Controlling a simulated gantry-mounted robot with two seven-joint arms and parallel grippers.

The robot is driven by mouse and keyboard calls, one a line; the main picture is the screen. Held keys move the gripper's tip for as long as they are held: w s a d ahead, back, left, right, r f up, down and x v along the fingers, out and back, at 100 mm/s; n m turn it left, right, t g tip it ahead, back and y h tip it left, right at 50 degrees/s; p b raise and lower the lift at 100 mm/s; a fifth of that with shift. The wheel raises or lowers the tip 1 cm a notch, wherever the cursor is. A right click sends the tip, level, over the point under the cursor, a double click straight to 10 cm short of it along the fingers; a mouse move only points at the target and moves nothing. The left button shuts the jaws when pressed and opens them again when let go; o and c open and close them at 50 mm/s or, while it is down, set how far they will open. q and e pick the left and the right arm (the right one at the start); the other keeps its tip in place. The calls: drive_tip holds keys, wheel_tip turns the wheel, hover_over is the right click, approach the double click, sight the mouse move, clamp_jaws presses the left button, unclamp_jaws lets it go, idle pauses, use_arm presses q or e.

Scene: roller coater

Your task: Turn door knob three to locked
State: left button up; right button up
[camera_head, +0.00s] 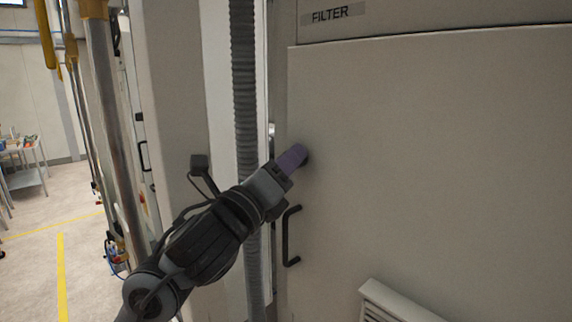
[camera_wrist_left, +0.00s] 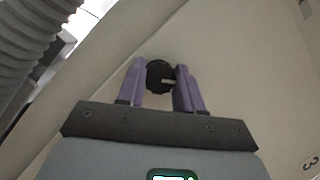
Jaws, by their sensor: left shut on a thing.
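The door knob (camera_wrist_left: 158,77) is a round black knob with a pale mark on its face, on the beige cabinet door (camera_head: 430,150). My left gripper (camera_head: 303,152) has purple fingers and reaches the upper left part of the door. In the left wrist view my left gripper (camera_wrist_left: 160,82) has one finger on each side of the knob and is shut on it. In the head view the fingers mostly hide the knob. Part of a dark numeral, apparently a 3, shows on the panel at the lower right of the wrist view. My right gripper is not in view.
A black door handle (camera_head: 289,236) stands out just below my left gripper. A grey corrugated hose (camera_head: 245,90) runs vertically left of the door. A vent (camera_head: 395,303) sticks out at the lower right. A "FILTER" label (camera_head: 331,14) is above the door.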

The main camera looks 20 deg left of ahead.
use_arm(q)
drive_tip(key=n+y, duration=0.1)
drive_tip(key=n, duration=0.1)
drive_tip(key=shift+r+n+p, duration=0.15)
drive_tip(key=shift+n+p, duration=0.15)
drive_tip(key=shift+p, duration=0.1)
drive_tip(key=shift+n+g+y+p, duration=0.45)
drive_tip(key=shift+n+p, duration=0.25)
drive_tip(key=shift+n, duration=0.4)
drive_tip(key=n+g+y+p, duration=0.1)
drive_tip(key=n+p, duration=0.4)
drive_tip(key=p, duration=0.1)
drive_tip(key=shift+r+n+g+y+p, duration=0.15)
drive_tip(key=shift+n+g+y+p, duration=0.2)
drive_tip(key=shift+n, duration=0.05)
drive_tip(key=shift+f+n+p, duration=0.2)
drive_tip(key=shift+n+p, duration=0.4)
drive_tip(key=shift+p, duration=0.25)
drive_tip(key=o, duration=1)
drive_tip(key=shift+o, duration=0.2)
drive_tip(key=shift+s, duration=0.1)
